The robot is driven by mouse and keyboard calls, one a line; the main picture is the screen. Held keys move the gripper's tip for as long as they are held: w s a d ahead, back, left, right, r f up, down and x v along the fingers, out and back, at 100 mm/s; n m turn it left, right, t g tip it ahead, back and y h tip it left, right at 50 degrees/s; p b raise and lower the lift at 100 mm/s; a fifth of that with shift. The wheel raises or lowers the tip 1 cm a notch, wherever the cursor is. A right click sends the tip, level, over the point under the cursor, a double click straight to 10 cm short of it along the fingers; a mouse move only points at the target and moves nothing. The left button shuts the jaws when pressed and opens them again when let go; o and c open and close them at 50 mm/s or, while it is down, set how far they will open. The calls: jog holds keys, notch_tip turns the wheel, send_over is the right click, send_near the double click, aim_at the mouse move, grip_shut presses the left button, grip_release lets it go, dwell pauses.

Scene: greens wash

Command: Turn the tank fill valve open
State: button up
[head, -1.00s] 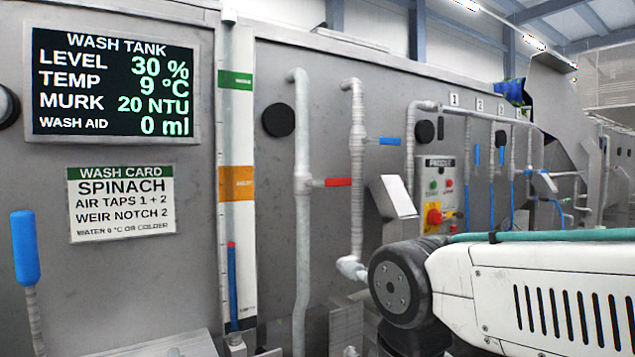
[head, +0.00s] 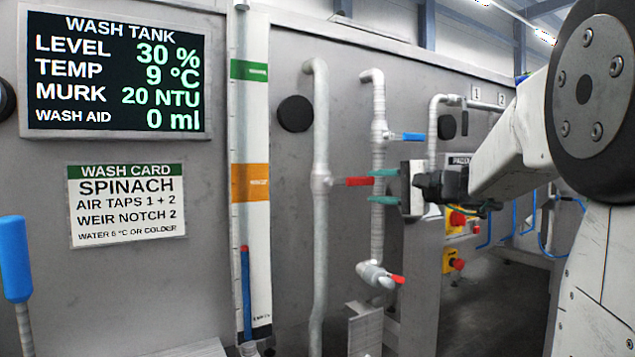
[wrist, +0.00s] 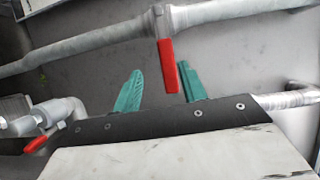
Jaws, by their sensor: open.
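A red valve lever (head: 358,181) sticks out to the right from the left upright pipe (head: 320,225), square across it. In the wrist view the red lever (wrist: 168,65) also stands square to its pipe. My gripper (head: 372,187) is open, its green fingers pointing left at the lever's free end. In the wrist view my gripper (wrist: 160,76) has the lever end between or just in front of its fingertips, closer to the right finger; contact is not clear. A blue lever (head: 413,137) sits on the second pipe. No label naming the fill valve is readable.
The second upright pipe (head: 378,220) runs beside my fingers. A small red-handled valve (head: 397,279) is at its lower end. The wash tank screen (head: 115,72) reads level 30 %. A blue-gripped lever (head: 14,260) stands at far left.

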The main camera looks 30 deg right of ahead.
aim_at(365, 181)
jog(key=shift+w+d+r+t, duration=0.25)
jog(key=shift+d+r+t, duration=0.1)
jog(key=shift+d, duration=0.35)
jog(key=shift+w+a+m, duration=0.1)
jog(key=shift+w+m, duration=0.2)
jog(key=shift+w, duration=0.05)
jog(key=x, duration=0.6)
jog(key=shift+w+a, duration=0.15)
jog(key=shift+w, duration=0.15)
grip_shut()
